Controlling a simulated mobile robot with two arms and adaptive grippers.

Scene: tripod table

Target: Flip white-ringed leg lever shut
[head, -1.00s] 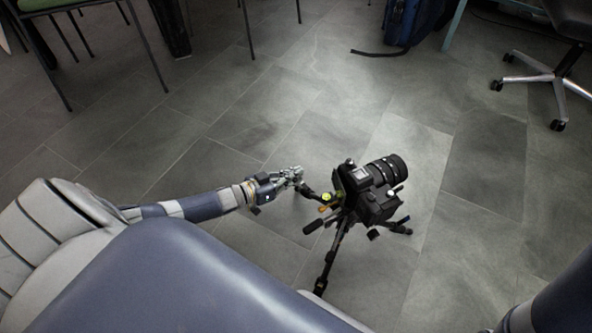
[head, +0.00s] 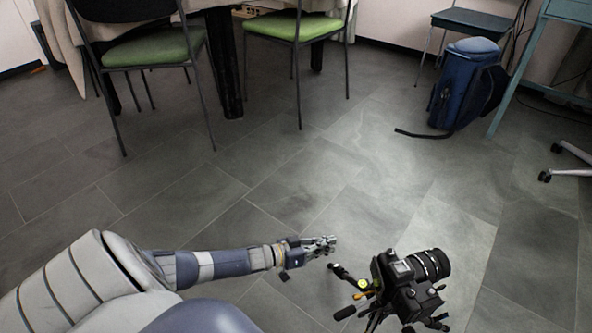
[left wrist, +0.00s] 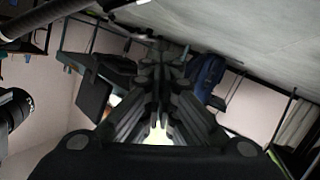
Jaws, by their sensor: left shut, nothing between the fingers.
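A black camera (head: 412,280) sits on top of a black tripod (head: 376,316), low at the right of centre in the head view. A yellow-green spot and an orange part show at the tripod head. The tripod's lower legs are cut off by the picture's bottom edge, and I cannot make out the white-ringed leg lever. My left gripper (head: 334,243) is shut and empty, left of the camera and a little apart from it. In the left wrist view my closed fingers (left wrist: 160,70) point away, and the camera's lens (left wrist: 14,110) shows at the left edge.
Green-seated chairs (head: 152,48) stand at a covered table at the back left. A blue backpack (head: 462,85) stands on the floor at the back right. Office chair legs (head: 565,165) show at the right edge. The tiled floor (head: 250,180) between is clear.

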